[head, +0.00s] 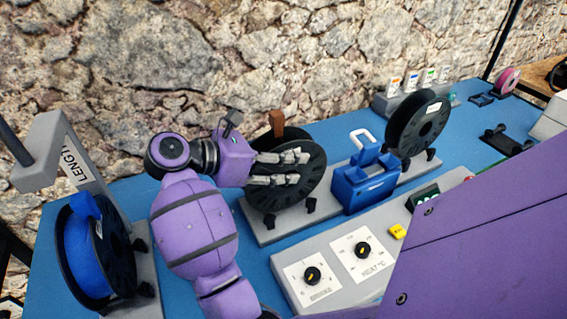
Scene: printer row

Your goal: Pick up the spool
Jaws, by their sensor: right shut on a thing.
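A black spool (285,199) stands upright at a grey holder (259,235) in the middle of the blue table. My right gripper (301,168) reaches across the face of this spool from the left and is shut on it. The fingers and hand cover part of its upper left. A brown block (276,122) sticks up behind the spool's top edge. I cannot tell whether the spool still rests on the holder. My left gripper is not in view.
A blue box (366,187) with a handle stands right of the spool, beside another black spool (420,122). A dial panel (337,262) lies in front. A stone wall rises behind.

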